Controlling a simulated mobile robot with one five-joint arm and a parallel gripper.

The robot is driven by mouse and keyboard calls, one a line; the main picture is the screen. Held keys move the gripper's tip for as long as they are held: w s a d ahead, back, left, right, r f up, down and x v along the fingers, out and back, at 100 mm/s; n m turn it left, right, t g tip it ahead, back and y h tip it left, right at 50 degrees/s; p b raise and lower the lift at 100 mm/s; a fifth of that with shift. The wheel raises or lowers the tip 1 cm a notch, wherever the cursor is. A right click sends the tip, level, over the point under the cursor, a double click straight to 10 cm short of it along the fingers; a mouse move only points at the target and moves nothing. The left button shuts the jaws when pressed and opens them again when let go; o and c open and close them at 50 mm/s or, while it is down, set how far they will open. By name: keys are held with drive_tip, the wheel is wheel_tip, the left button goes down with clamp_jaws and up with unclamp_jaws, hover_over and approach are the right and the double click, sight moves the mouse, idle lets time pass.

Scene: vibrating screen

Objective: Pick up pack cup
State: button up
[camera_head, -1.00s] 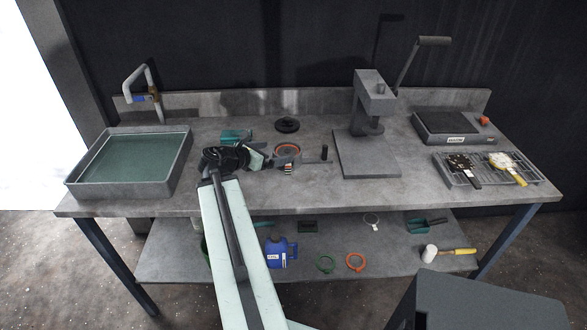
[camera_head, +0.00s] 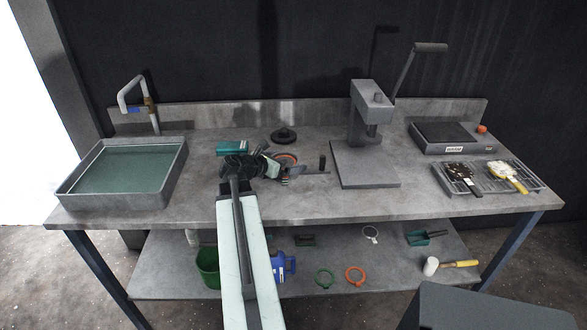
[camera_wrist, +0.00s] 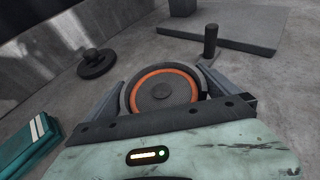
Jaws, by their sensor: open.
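A round dark cup with an orange ring, which looks like the pack cup (camera_wrist: 163,91), lies on the bench and fills the middle of the wrist view. In the head view, the orange rim of the cup (camera_head: 286,156) shows just beyond my gripper and is partly hidden by it. My gripper (camera_wrist: 165,88) is open, with one finger on each side of the cup. I cannot tell whether the fingers touch it. Its near edge is hidden behind the gripper body.
A black knobbed disc (camera_wrist: 96,63) and a teal box (camera_wrist: 28,146) lie to the left. A small upright black post (camera_wrist: 210,41) stands just right of the cup, before the press (camera_head: 366,160). A water tray (camera_head: 64,191) is at far left, a scale (camera_head: 455,139) at right.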

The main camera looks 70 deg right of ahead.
drive_tip(key=c, duration=1.4)
drive_tip(key=shift+r, duration=0.15)
wheel_tip(320, 180, up, 10)
drive_tip(key=p, duration=1)
